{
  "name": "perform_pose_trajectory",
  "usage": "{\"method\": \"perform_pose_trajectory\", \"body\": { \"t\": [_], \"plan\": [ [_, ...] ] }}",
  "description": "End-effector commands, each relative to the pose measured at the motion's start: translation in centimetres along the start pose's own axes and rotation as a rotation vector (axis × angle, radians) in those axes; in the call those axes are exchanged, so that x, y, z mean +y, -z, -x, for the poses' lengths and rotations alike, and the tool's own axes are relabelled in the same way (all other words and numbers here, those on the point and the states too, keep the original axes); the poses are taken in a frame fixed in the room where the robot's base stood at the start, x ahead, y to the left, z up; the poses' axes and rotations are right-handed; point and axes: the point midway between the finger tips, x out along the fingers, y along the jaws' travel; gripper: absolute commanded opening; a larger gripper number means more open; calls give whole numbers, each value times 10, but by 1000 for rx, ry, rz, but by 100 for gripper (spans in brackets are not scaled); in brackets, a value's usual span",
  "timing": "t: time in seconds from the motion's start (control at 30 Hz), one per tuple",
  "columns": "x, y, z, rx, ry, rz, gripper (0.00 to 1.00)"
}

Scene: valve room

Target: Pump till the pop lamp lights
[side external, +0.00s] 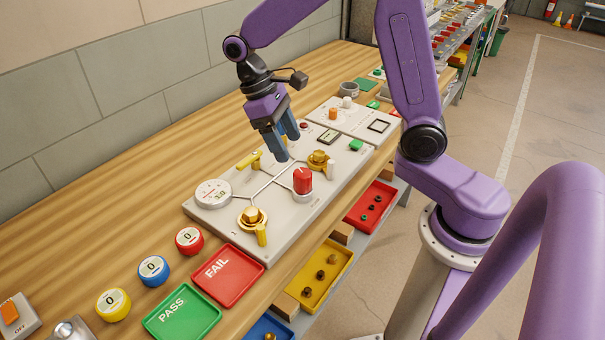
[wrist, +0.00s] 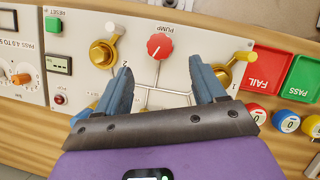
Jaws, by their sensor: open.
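The light grey valve panel (side external: 335,185) lies on the bench. Its red knob marked PUMP (wrist: 160,46) stands upright between two brass valves; the knob also shows in the side view (side external: 302,180). One brass valve (side external: 252,217) is at the near end, the other (side external: 318,160) farther along. A small dark red lamp (wrist: 59,99) looks unlit; its label is too small to read. A round white gauge (side external: 213,193) sits at the panel's left. My gripper (side external: 289,149) is open and empty above the panel, fingers pointing down; in the wrist view (wrist: 161,68) the knob shows beyond its fingertips.
Red FAIL (side external: 228,276) and green PASS (side external: 182,311) trays lie near the panel, with red, blue and yellow counters beside them. A second panel (side external: 355,117) stands beyond. A yellow lever (side external: 249,160) sticks up behind the pipes. Bare bench runs along the wall.

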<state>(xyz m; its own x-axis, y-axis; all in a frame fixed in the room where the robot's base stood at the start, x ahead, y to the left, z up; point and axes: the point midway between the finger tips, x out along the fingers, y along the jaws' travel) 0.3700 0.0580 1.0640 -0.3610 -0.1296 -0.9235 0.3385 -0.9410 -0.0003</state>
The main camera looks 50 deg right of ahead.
Motion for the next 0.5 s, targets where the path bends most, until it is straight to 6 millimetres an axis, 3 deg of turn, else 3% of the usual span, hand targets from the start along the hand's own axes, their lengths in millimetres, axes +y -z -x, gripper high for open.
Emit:
{"method": "perform_pose_trajectory", "body": {
  "t": [0.3, 0.5],
  "plan": [
    [0, -1, -60, -5, 0, 0, 70],
    [0, -1, -85, -3, 0, -1, 70]
  ]
}}
